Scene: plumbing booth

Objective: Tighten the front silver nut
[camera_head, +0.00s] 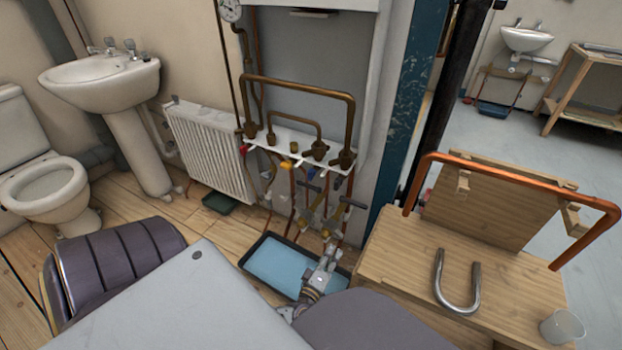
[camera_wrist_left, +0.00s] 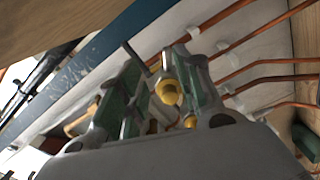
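My left gripper (camera_head: 331,248) reaches up over the blue tray toward the lower pipe fittings (camera_head: 309,217), which have grey and yellow parts. In the left wrist view, its green-padded fingers (camera_wrist_left: 167,98) stand apart. A brass-coloured fitting (camera_wrist_left: 168,91) shows in the gap between them, with grey metal behind it. I cannot tell whether the fingers touch it. I cannot clearly pick out the front silver nut; it is too small in the head view and may be hidden by the fingers in the wrist view. My right gripper is not in view.
The water-filled tray (camera_head: 250,249) lies on the floor below the pipes. A white radiator (camera_head: 208,150) stands to the left. A wooden bench (camera_head: 390,250) at right carries a bent copper pipe (camera_head: 520,178), a silver U-pipe (camera_head: 457,297) and a cup (camera_head: 562,327).

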